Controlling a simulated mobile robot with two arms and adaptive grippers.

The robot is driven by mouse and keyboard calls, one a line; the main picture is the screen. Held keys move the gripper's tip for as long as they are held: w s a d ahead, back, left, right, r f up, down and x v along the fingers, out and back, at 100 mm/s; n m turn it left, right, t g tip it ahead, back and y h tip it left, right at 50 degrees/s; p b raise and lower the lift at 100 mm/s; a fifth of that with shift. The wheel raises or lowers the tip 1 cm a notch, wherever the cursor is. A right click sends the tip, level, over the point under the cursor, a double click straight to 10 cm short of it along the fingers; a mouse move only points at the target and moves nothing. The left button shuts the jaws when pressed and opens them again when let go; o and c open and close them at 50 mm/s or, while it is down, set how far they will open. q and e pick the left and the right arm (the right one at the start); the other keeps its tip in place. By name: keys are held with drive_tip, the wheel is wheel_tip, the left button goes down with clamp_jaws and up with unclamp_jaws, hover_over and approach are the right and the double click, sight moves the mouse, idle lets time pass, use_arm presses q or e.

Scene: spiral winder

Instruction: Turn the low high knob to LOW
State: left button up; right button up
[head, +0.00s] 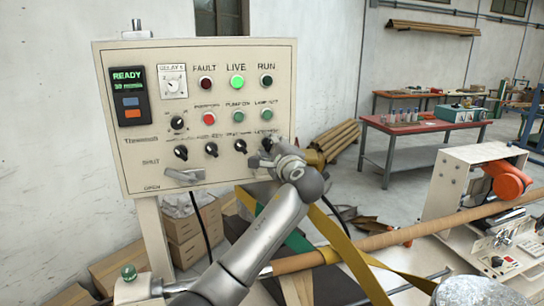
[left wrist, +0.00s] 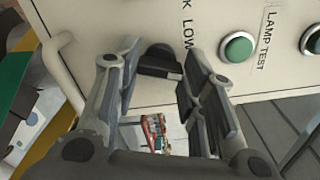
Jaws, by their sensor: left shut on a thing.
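The low high knob (left wrist: 158,57) is black and sits on the cream control panel (head: 215,85), at the right end of its lower knob row. In the left wrist view the word LOW shows beside it. A pale mark is on its near edge, toward the right finger. In the head view my left gripper (head: 274,153) reaches the panel's lower right and hides most of this knob. My right gripper is not in view.
Other black knobs (head: 211,149) stand in a row to the left. The green lamp test button (left wrist: 237,47) is close to the fingers. A silver handle (head: 184,176) juts from the lower left of the panel. A brown roll (head: 380,240) and yellow straps lie below right.

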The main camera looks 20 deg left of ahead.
use_arm(q)
drive_tip(key=n+b, duration=0.6)
drive_tip(key=shift+f, duration=0.25)
drive_tip(key=n+b, duration=0.2)
drive_tip(key=shift+n, duration=0.4)
drive_tip(key=shift+r+n+b, duration=0.15)
drive_tip(key=shift+n+b, duration=0.6)
drive_tip(key=shift+n, duration=0.35)
drive_tip(key=o, duration=1)
drive_tip(key=shift+r, duration=0.1)
